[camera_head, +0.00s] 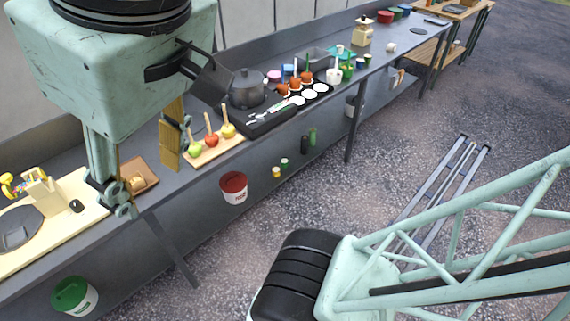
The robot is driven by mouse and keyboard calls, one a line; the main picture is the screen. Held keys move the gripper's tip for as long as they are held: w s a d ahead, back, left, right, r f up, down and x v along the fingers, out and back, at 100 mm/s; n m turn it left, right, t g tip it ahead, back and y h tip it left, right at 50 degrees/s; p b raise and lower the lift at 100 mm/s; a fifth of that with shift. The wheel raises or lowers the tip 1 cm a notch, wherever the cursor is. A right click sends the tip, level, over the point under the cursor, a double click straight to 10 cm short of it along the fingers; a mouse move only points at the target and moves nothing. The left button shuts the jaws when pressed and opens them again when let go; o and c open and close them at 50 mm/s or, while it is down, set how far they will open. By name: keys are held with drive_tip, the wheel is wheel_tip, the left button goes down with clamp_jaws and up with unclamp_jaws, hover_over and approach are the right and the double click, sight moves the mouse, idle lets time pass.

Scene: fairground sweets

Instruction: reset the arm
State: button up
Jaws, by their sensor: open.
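My gripper (147,188) hangs at the upper left, pointing down over the dark counter. Its pale green housing fills the upper left corner, with a black ringed joint above it. Its two fingers are spread wide apart, with tan pads showing, and nothing is seen between them. A pale green lattice link of mine, with a black rounded end, reaches in from the lower right. The joints between these two parts are out of view.
The long counter (290,131) bears candy apples on a board (214,152), a dark pot (246,92), a small wooden tray (141,171) and a cream board (85,217). Rails (440,190) lie on open ground, right.

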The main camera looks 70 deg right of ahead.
wheel_tip(320, 180, down, 10)
drive_tip(key=b, duration=0.9)
drive_tip(key=shift+r, duration=0.2)
drive_tip(key=shift+s, duration=0.1)
idle(0.6)
